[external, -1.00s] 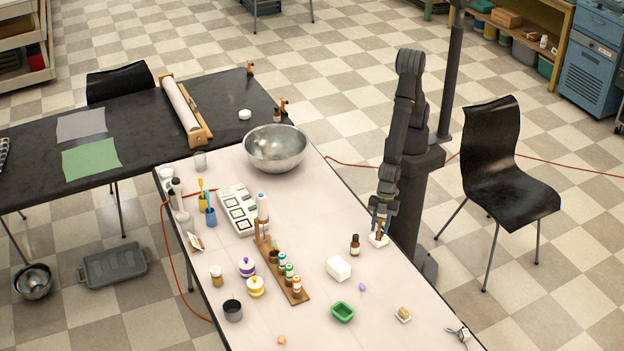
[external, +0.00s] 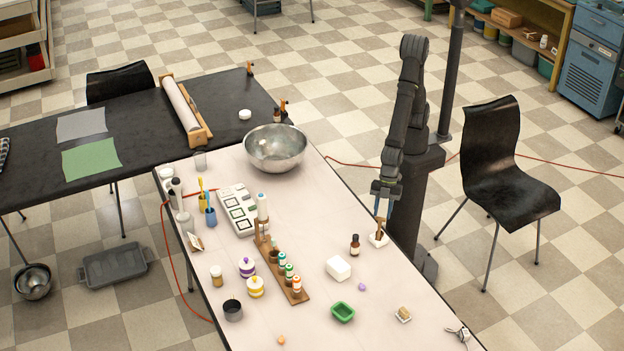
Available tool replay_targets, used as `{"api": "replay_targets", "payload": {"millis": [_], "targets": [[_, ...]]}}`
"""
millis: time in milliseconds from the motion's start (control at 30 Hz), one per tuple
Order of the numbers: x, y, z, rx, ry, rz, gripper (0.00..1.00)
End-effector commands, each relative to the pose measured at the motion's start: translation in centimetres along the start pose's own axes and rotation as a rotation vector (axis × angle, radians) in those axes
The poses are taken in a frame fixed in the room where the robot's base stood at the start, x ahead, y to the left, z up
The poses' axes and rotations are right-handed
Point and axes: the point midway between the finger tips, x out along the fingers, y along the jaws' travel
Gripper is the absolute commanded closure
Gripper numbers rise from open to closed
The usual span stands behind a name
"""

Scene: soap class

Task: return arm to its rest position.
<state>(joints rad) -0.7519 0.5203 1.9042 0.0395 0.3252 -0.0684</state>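My gripper (external: 383,201) hangs in the air over the right edge of the pale table (external: 310,215), pointing down. It is small in the picture, but its fingers look apart with nothing between them. Just below it, a brown-handled tool (external: 379,229) stands on a small white holder (external: 379,240) near the table edge. The gripper is apart from the tool. My arm rises above the gripper beside the table, bent at the top.
A dropper bottle (external: 355,244), a white block (external: 339,268) and a green tray (external: 343,312) stand nearby. A steel bowl (external: 276,148) is at the back left. A wooden rack (external: 266,256) holds several small bottles. A black chair (external: 495,170) stands to the right.

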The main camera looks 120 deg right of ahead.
Motion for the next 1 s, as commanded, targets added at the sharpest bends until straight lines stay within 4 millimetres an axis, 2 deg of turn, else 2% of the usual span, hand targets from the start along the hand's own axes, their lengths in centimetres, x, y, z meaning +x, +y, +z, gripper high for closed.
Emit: {"api": "replay_targets", "payload": {"millis": [433, 500, 1000], "targets": [[-6.4, 0.0, 0.0, 0.001, 0.003, 0.0, 0.66], [-5.0, 0.0, 0.1, 0.001, -0.005, 0.0, 0.66], [2.1, 0.0, 0.1, 0.0, -0.003, 0.0, 0.66]]}}
